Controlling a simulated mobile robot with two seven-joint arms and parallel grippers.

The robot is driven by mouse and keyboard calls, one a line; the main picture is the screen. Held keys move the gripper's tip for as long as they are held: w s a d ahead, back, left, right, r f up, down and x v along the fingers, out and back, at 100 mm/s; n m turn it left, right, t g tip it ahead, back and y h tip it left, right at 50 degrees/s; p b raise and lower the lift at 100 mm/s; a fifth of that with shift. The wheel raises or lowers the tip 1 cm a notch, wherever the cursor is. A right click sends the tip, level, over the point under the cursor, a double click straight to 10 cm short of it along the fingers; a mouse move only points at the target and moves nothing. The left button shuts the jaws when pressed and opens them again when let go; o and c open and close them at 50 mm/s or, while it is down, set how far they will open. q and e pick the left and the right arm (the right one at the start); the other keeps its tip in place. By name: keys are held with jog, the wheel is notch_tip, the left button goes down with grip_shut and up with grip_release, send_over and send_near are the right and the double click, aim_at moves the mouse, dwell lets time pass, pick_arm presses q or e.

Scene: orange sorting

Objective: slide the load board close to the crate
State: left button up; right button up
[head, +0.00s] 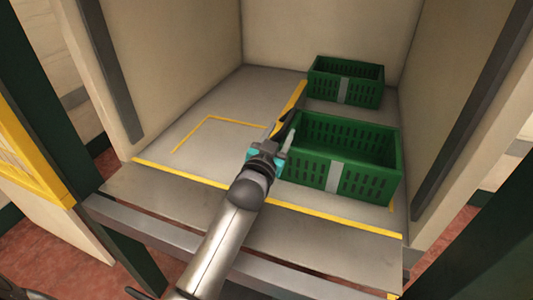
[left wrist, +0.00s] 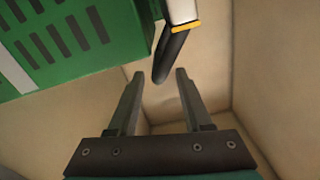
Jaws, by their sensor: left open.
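The load board (head: 293,96) looks like a narrow yellow-edged piece standing on the grey deck, left of the green crates. A dark handle (head: 283,117) is at its near end. In the left wrist view the dark handle (left wrist: 171,58) and a yellow band (left wrist: 185,27) show at the top, beyond my fingertips. The near green crate (head: 335,178) stands just right of my left gripper (head: 281,134). The left gripper is open, its fingers pointing toward the handle, with nothing clearly between them. Part of the board is hidden behind the gripper and crate.
A second green crate (head: 346,96) stands behind the near one. Beige walls (head: 320,35) enclose the deck at the back and sides. A yellow line marks the front, and the deck (head: 185,115) left of the board is clear.

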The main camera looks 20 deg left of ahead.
pick_arm(q)
jog(key=s+p, duration=0.2)
jog(key=s, duration=0.8)
jog(key=shift+d+p, duration=0.3)
jog(key=shift+p, duration=0.05)
pick_arm(e)
jog(key=s+d+f, duration=0.3)
jog(key=s, duration=0.1)
jog(key=shift+s+d+f, duration=0.25)
jog(key=shift+s, duration=0.05)
